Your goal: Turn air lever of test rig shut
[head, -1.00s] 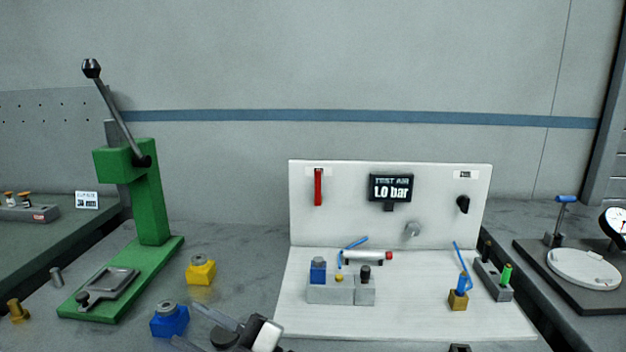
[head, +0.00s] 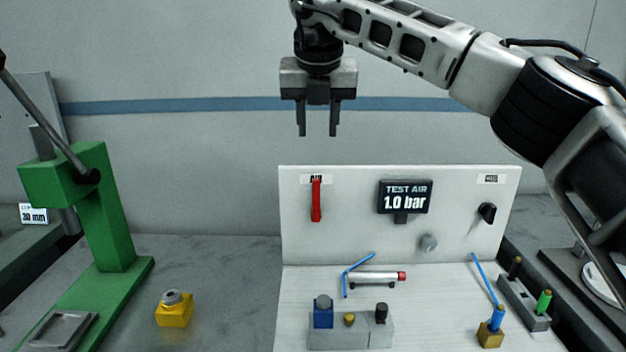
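The air lever (head: 316,200) is a red handle on the upper left of the white upright panel of the test rig (head: 360,240), under a small label. It hangs about vertical. The display (head: 404,197) on the panel reads "TEST AIR 1.0 bar". My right gripper (head: 318,132) points down, its two fingers apart with nothing between them. In the picture it is above the lever and the panel's top edge, not touching either. My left gripper is not in view.
A black knob (head: 487,213) sits at the panel's right. A cylinder with a red end (head: 377,278), a grey block (head: 350,336) and blue hoses stand on the rig's base. A green press (head: 105,215) and a yellow block (head: 174,311) are at left.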

